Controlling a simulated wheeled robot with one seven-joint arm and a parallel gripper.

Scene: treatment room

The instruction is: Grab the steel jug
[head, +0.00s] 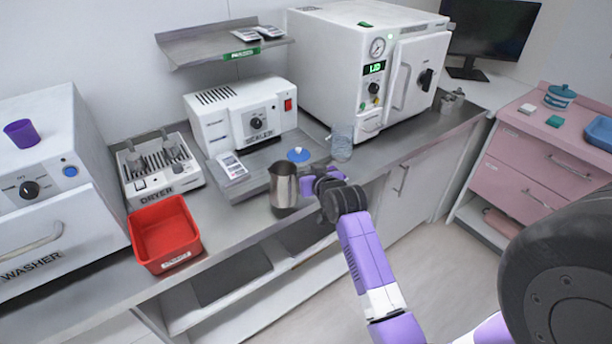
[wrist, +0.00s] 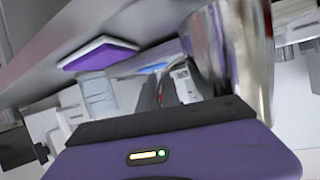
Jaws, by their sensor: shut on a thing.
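The steel jug (head: 283,187) is upright at the front edge of the counter, left of my arm in the head view. My gripper (head: 312,183) is at its right side and is shut on it; the fingertips are mostly hidden. In the wrist view the jug's shiny, blurred wall (wrist: 238,50) rises at the upper right, just beyond the purple and black gripper body. I cannot tell whether the jug's base touches the counter.
A red bin (head: 165,232) and the dryer (head: 160,172) stand to the left. The sealer (head: 240,115) is behind the jug, with a blue-topped item (head: 298,155) near it. A clear beaker (head: 342,143) and the large autoclave (head: 345,60) are at the right.

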